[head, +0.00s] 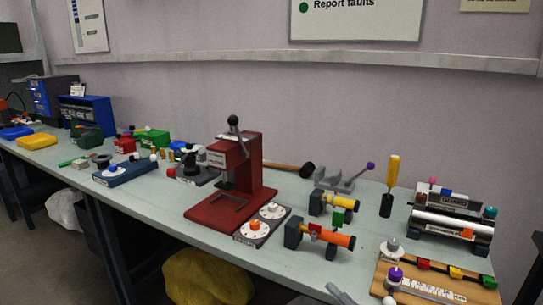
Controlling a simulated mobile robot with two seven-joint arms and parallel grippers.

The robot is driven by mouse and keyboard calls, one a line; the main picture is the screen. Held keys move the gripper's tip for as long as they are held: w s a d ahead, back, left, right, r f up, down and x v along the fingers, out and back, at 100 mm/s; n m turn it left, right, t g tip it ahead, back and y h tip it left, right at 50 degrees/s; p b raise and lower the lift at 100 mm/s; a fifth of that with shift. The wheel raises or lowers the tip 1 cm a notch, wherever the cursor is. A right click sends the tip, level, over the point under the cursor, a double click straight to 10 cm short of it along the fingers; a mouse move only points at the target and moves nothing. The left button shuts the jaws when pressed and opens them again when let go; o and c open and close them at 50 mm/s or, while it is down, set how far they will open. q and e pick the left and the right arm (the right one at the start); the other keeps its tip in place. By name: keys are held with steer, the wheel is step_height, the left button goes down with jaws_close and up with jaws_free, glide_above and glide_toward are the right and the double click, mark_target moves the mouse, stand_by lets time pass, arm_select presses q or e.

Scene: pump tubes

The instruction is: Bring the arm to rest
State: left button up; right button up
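A red press (262,155) stands mid-bench, beside a plate with white dials (254,229). At right are a yellow-handled tool (393,170), a roller unit (450,221) and a wooden board (432,280). Several bins and small parts crowd the left. A yellow bag (208,277) lies below.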

steer(key=s+d+f+m+g+h, duration=0.1)
steer(key=s+d+f+m+h, duration=0.2)
steer(key=f, duration=0.5)
steer(key=s+d+f+m+g+h, duration=0.2)
steer(key=s+d+f+m+h, duration=0.2)
steer(key=s+f+m, duration=0.3)
steer(key=s+d+f+m+g+h, duration=0.2)
steer(key=s+d+f+m+h, duration=0.2)
steer(key=f, duration=0.5)
steer(key=shift+s+f+m+h, duration=0.15)
steer(key=shift+s+m+h, duration=0.6)
steer(key=shift+m, duration=0.25)
